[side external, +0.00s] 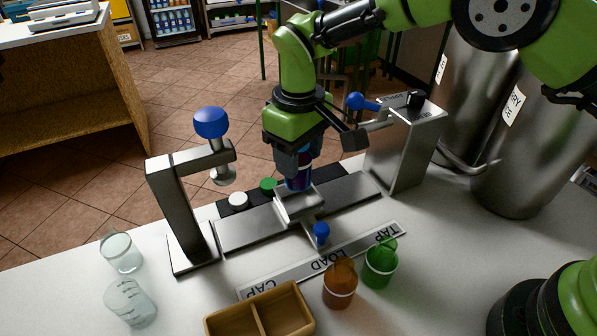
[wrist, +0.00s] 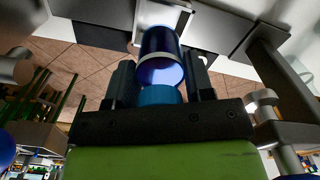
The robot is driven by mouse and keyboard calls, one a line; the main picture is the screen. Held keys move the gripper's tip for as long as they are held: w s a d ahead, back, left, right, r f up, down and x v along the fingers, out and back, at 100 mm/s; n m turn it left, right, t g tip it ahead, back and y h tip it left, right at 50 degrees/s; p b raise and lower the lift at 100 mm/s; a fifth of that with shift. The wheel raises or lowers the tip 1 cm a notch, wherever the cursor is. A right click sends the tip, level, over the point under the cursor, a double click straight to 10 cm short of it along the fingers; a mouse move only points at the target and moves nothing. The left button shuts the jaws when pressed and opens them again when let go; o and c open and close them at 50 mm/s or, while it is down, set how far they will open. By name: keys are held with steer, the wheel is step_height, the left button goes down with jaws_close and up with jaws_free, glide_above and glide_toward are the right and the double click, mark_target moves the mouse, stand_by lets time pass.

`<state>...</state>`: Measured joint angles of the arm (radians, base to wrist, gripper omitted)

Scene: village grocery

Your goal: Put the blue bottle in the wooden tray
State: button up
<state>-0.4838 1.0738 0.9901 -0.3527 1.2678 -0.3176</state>
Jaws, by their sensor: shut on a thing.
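The blue bottle (side external: 299,182) is between the fingers of my gripper (side external: 296,163), which is shut on it. It is held over the light metal carriage of the slide rail; I cannot tell whether it touches the carriage. In the wrist view the bottle (wrist: 162,42) shows a dark blue body with a pale band, between the two dark fingers of my gripper (wrist: 160,75). The wooden tray (side external: 256,316) lies at the bottom edge of the side view, partly cut off, and its visible compartments look empty.
A press stand with a blue knob (side external: 211,123) rises left of the rail (side external: 345,195), and a metal tap box (side external: 405,150) stands right. Brown (side external: 340,288) and green (side external: 380,265) bottles stand near the tray. Clear beakers (side external: 121,252) stand at left.

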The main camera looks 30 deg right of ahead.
step_height(320, 180, up, 4)
steer(key=shift+f, duration=0.25)
steer(key=s+a+f+n, duration=0.1)
steer(key=s+a+n, duration=0.45)
steer(key=s, duration=0.25)
steer(key=s+a+f+n, duration=0.2)
steer(key=s+a+n, duration=0.3)
steer(key=s+n, duration=0.3)
steer(key=shift+m, duration=0.35)
steer(key=shift+s+f, duration=0.2)
steer(key=shift+f, duration=1.35)
steer(key=shift+s+f, duration=0.15)
steer(key=shift+f, duration=1.35)
steer(key=shift+d+f, duration=0.1)
steer(key=shift+f, duration=0.3)
steer(key=o, duration=1.4)
steer(key=shift+c, duration=0.2)
step_height(320, 180, up, 8)
